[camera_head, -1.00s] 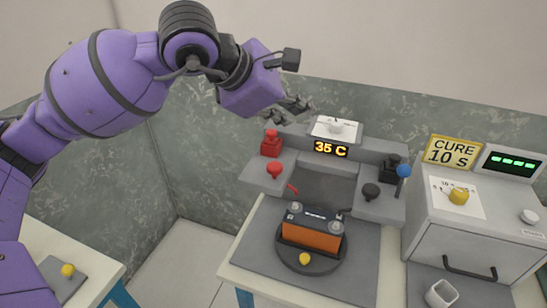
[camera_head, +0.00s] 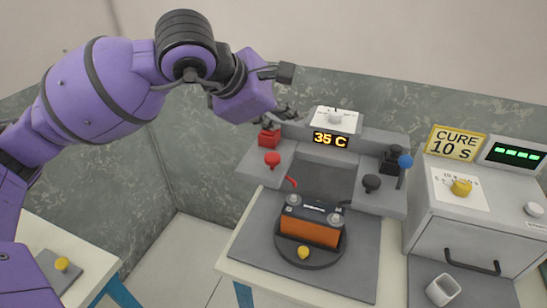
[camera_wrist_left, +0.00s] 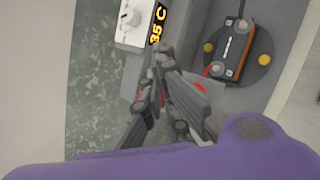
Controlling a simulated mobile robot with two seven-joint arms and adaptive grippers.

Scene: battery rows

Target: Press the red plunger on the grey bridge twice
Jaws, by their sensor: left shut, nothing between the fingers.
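The grey bridge (camera_head: 380,145) spans the back of the mat and carries a "35 C" display (camera_head: 330,139). On its left side are a red block-like fitting (camera_head: 269,138) and, in front of it, a red round-headed knob (camera_head: 272,158). I cannot tell for sure which is the plunger. My left gripper (camera_head: 289,115) is shut and empty, just above and behind the red block, whose top it partly hides; contact is unclear. In the left wrist view the fingers (camera_wrist_left: 163,62) cover much of the red parts, and the red knob (camera_wrist_left: 200,88) shows beside them.
An orange-and-black battery (camera_head: 310,231) sits on a round plate before the bridge. A black knob (camera_head: 371,182) and a blue-tipped lever (camera_head: 405,162) are on the bridge's right side. A grey curing box (camera_head: 440,242) stands at right, with a white cup (camera_head: 442,290) in front.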

